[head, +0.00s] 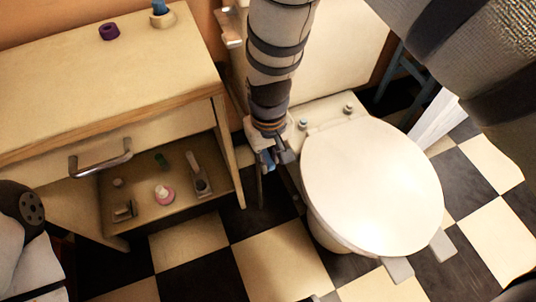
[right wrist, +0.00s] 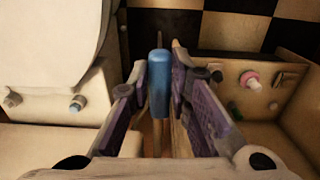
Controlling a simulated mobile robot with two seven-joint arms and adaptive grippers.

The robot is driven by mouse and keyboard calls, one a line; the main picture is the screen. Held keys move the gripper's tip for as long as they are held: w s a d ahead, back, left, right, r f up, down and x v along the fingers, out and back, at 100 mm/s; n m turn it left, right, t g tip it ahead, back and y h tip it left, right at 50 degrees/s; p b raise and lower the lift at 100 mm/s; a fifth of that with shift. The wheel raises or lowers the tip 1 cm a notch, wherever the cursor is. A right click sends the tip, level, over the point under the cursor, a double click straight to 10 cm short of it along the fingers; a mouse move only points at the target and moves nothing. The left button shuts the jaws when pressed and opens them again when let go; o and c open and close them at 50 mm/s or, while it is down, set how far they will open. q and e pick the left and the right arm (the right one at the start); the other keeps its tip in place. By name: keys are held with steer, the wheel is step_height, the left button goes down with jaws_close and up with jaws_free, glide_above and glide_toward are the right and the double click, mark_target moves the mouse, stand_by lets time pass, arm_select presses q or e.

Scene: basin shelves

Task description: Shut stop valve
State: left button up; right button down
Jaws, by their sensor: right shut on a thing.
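The blue handle (right wrist: 160,84), which looks like that of the stop valve, stands between the purple-padded fingers of my right gripper (right wrist: 164,95) in the right wrist view. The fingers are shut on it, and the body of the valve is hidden. In the head view my right gripper (head: 268,158) reaches down into the gap between the toilet and the wooden cabinet. A little blue shows at its fingers there, but most of the handle is covered. My left gripper is not in view.
The toilet (head: 371,187) with its lid down stands close on the right. The wooden cabinet (head: 95,80) on the left has a metal handle (head: 100,160) and a low shelf with several small items, including a pink-and-white one (head: 164,194). Checkered floor (head: 279,268) lies in front.

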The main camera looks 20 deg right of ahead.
steer(key=shift+d+r+n+p, duration=0.15)
steer(key=shift+d+n+p, duration=0.2)
steer(key=shift+n+p, duration=0.35)
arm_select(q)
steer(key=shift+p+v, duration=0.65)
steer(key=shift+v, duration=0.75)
arm_select(e)
steer(key=shift+w+d+f+n, duration=0.1)
steer(key=shift+w+d+n, duration=0.6)
steer(key=shift+n, duration=1.95)
steer(key=shift+w+d+f+n, duration=0.1)
steer(key=shift+w+d+n, duration=0.55)
steer(key=shift+n, duration=2.05)
steer(key=shift+w+d+n, duration=0.45)
steer(key=shift+w+n, duration=0.45)
steer(key=shift+n, duration=1.75)
steer(key=shift+w, duration=0.1)
steer(key=c, duration=1.5)
jaws_free()
